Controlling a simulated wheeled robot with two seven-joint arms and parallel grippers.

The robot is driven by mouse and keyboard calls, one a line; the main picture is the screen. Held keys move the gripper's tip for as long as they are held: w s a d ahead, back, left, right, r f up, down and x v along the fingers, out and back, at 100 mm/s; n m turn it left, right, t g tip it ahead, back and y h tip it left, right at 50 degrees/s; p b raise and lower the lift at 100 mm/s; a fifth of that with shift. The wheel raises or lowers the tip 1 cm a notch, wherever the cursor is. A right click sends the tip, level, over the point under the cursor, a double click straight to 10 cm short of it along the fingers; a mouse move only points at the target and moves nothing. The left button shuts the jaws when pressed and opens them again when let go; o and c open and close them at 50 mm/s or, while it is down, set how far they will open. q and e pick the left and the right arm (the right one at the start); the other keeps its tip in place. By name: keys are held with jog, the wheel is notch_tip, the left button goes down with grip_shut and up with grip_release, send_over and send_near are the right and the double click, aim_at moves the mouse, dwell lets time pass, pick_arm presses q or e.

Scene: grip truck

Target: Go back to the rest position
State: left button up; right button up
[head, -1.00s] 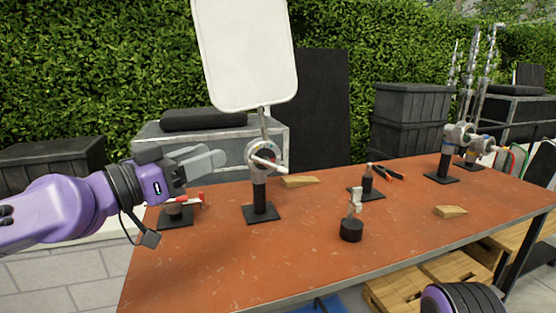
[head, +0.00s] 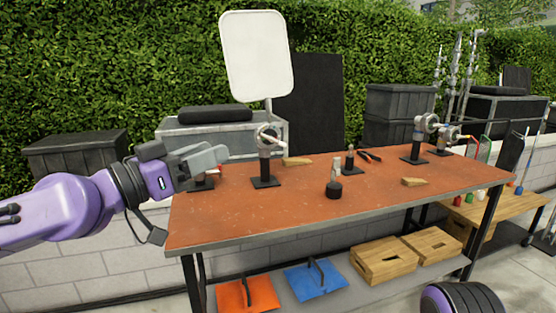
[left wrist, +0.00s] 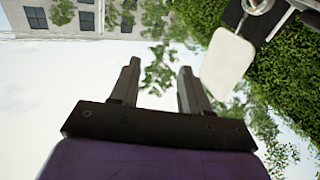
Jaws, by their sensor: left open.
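My left gripper (head: 205,163) comes in from the left in the head view, above the left end of the orange-red table (head: 240,215). In the left wrist view its two fingers (left wrist: 157,88) stand apart with nothing between them. The white panel (head: 257,54) rises on a stand (head: 265,165) to the right of the gripper, and it also shows in the left wrist view (left wrist: 228,62). A small clamp stand sits behind the gripper, partly hidden by it. Of my right arm only a purple and black part shows at the lower right; the right gripper is out of view.
On the table stand a black-based holder (head: 334,188), wooden wedges (head: 414,182), pliers (head: 370,156) and more clamp stands (head: 419,150). A hedge stands behind.

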pick_arm(q)
jog(key=w+a+f+n+t+y, duration=0.1)
jog(key=w+f+n+y, duration=0.2)
jog(key=f+n, duration=0.35)
jog(key=w+a+f+n+t+y, duration=0.1)
jog(key=w+f+n+y, duration=0.2)
jog(key=f+n, duration=0.4)
jog(key=s+a+f+n+g+y+p, duration=0.1)
jog(key=s+a+f+n+g+y, duration=0.15)
jog(key=f, duration=0.95)
jog(key=s+a+f+n+g+y, duration=0.1)
jog(key=s+f+y, duration=0.15)
jog(key=f, duration=1.05)
jog(key=s+a+f+g+y, duration=0.2)
jog(key=s+a+f, duration=0.1)
jog(key=s+f, duration=0.35)
jog(key=s+a+f+g+y, duration=0.2)
jog(key=s+a+f, duration=0.1)
jog(key=s+f, duration=0.3)
jog(key=s+a+f+m+g+y, duration=0.1)
jog(key=s+a+f+g, duration=0.1)
jog(key=s+f, duration=0.3)
jog(key=s+a+f+m+g+y+p, duration=0.1)
jog(key=s+a+f+g, duration=0.2)
jog(key=s, duration=1)
notch_tip(320, 180, down, 2)
jog(key=shift+a+f+m+p, duration=0.1)
jog(key=shift+a+m+p, duration=0.2)
jog(key=shift+a, duration=0.35)
jog(key=shift+c, duration=0.3)
